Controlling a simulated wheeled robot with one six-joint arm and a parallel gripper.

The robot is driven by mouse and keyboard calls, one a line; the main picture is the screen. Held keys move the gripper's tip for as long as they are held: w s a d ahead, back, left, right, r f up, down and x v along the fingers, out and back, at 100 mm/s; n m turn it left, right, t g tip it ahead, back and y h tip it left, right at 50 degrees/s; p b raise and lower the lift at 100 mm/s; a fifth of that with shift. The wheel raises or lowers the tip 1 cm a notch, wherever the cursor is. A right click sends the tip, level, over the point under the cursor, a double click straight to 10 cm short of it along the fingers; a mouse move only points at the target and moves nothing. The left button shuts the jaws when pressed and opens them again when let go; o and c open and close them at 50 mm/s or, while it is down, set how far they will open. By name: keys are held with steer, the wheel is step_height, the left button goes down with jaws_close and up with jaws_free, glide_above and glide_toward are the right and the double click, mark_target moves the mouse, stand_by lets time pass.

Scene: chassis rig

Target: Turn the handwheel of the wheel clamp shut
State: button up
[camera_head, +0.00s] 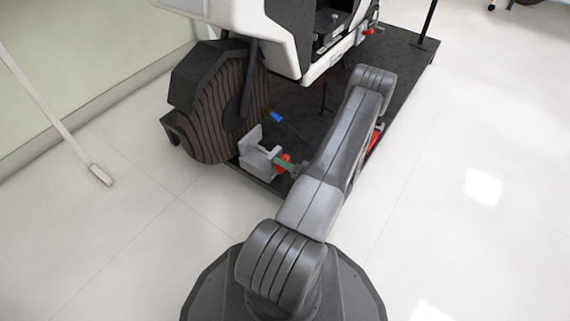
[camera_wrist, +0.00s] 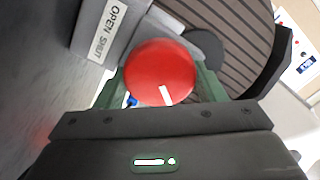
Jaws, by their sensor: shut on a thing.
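The wheel clamp (camera_head: 256,162) is a light grey bracket beside the dark ribbed tyre in the head view. Its red handwheel (camera_wrist: 160,70) fills the middle of the wrist view, and a small part of its red shows in the head view (camera_head: 283,159). A white mark on the handwheel face points toward the bottom of the wrist view. The clamp body (camera_wrist: 108,32) carries a label reading "OPEN SHUT". My gripper (camera_wrist: 161,84) has its green fingers on both sides of the handwheel, shut on it. The clamp's jaw contact with the tyre is unclear.
The tyre (camera_head: 215,115) stands on a dark platform (camera_head: 405,75) under a white chassis body (camera_head: 275,35). A blue item (camera_head: 275,117) lies behind the clamp. Another red part (camera_head: 374,138) is partly hidden by my arm. The pale floor at left is clear except for a pole.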

steer(key=m, duration=0.7)
steer(key=shift+f, duration=0.1)
steer(key=m, duration=0.4)
steer(key=shift+f, duration=0.1)
steer(key=m, duration=0.3)
steer(key=shift+m, duration=0.3)
steer(key=m, duration=0.3)
steer(key=shift+f+m, duration=0.1)
steer(key=shift+m, duration=0.2)
steer(key=m, duration=0.3)
steer(key=shift+s+m, duration=0.1)
steer(key=shift+m, duration=0.3)
steer(key=m, duration=0.6)
steer(key=shift+s+a, duration=0.1)
steer(key=shift+m, duration=0.3)
steer(key=o, duration=1)
